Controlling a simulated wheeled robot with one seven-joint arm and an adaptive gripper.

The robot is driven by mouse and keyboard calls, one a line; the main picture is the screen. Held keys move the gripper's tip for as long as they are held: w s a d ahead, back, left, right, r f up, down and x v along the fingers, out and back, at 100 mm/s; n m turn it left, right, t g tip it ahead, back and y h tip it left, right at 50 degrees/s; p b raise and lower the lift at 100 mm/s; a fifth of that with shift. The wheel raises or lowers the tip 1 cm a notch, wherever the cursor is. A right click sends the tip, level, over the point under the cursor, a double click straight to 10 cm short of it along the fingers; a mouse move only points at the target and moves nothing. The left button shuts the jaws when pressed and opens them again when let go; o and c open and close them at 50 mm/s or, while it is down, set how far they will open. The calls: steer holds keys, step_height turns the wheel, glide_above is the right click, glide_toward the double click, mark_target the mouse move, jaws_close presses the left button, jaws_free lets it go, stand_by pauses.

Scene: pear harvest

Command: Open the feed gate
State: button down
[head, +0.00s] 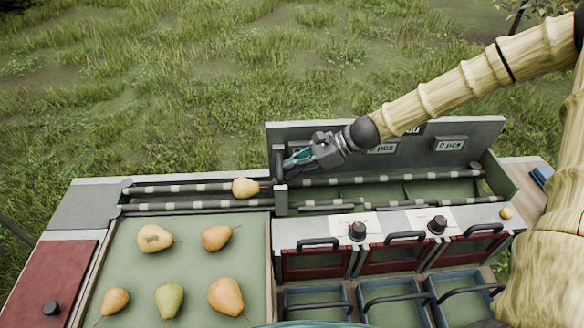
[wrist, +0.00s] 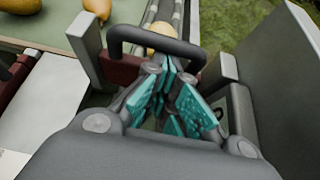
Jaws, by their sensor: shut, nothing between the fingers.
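The feed gate (wrist: 122,70) shows in the wrist view as a red-brown panel with a dark arched handle (wrist: 150,33), set between grey posts. It appears to stand down across the roller track. In the head view the gate's frame (head: 280,196) stands at the track's middle, partly hidden by my gripper. A yellow pear (head: 245,187) lies on the rollers just left of the gate; it also shows behind the handle in the wrist view (wrist: 161,39). My gripper (head: 288,162) is shut and empty, its teal fingers (wrist: 172,98) close to the handle. I cannot tell whether they touch it.
Several pears lie on the green tray (head: 200,265) at left. The roller track (head: 330,182) continues right, before a grey back panel (head: 470,135) with count displays. Three red doors (head: 315,264) with handles, two black knobs (head: 357,231) and open bins (head: 318,298) are in front.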

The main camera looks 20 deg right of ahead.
step_height(320, 180, up, 7)
steer(key=p, duration=0.4)
steer(key=shift+d, duration=0.1)
steer(key=p+v, duration=0.7)
steer(key=v, duration=0.3)
steer(key=shift+p, duration=0.35)
steer(key=shift+f, duration=0.15)
